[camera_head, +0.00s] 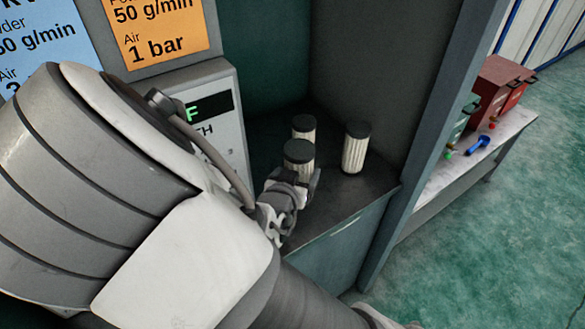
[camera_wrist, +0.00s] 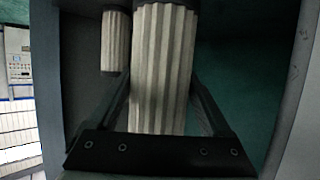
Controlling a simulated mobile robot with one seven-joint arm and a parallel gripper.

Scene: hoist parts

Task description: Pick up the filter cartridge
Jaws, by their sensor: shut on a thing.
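A pleated, cream filter cartridge with a dark cap (camera_head: 299,153) is between the fingers of my gripper (camera_head: 293,184). In the wrist view the same cartridge (camera_wrist: 162,50) fills the middle, with a finger of my gripper (camera_wrist: 161,80) against each side. My gripper is shut on it. The cartridge looks upright in the head view; its lower end is hidden by my gripper, so I cannot tell whether it touches the shelf. A second cartridge (camera_head: 304,129) stands just behind it, partly covered. A third (camera_head: 355,150) stands apart to the right.
The cartridges are in a dark corner shelf (camera_head: 335,205) with walls behind and a grey post (camera_head: 425,140) at right. A box with a green display (camera_head: 213,104) is close on the left. A bench (camera_head: 460,172) with red cases (camera_head: 495,88) stands farther right.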

